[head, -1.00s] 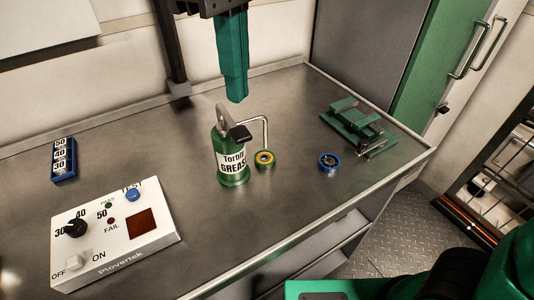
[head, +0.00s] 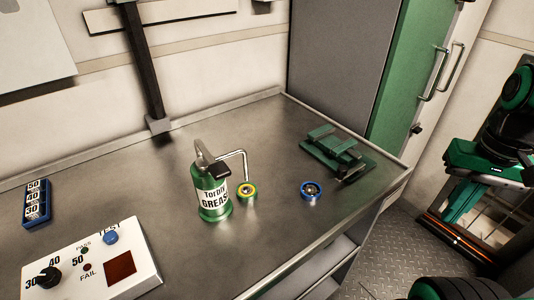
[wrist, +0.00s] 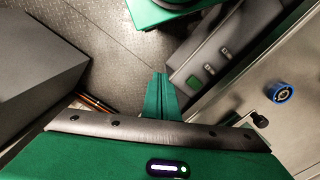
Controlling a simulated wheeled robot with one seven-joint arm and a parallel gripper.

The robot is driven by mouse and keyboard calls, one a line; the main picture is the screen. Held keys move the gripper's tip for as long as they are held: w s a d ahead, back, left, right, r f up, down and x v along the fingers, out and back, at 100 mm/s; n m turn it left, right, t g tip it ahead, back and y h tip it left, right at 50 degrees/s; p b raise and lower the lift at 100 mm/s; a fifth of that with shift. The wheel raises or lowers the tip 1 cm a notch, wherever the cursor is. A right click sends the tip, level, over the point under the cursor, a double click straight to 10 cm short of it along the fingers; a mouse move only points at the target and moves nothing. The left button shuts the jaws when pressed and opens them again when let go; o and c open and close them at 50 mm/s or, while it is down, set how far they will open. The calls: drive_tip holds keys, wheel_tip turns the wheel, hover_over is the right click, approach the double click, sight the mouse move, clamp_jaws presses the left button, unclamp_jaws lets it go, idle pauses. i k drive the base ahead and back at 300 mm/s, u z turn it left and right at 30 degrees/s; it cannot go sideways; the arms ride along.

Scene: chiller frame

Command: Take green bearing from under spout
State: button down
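My gripper (head: 452,212) is at the far right in the head view, out beyond the bench and well away from the bearing. In the wrist view my gripper's green fingers (wrist: 161,80) lie together with nothing between them, pointing over the floor. The green bearing is not in the wrist view.
A blue bearing (head: 311,191) lies right of the green one; it also shows in the wrist view (wrist: 279,91). A green fixture (head: 338,154) stands behind it. A tester box (head: 85,268) and blue number block (head: 37,203) are left. A dark post (head: 145,70) stands behind.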

sight(251, 196)
drive_tip(key=k, duration=1.3)
drive_tip(key=u, duration=0.45)
drive_tip(key=i, duration=0.95)
drive_tip(key=u, duration=0.55)
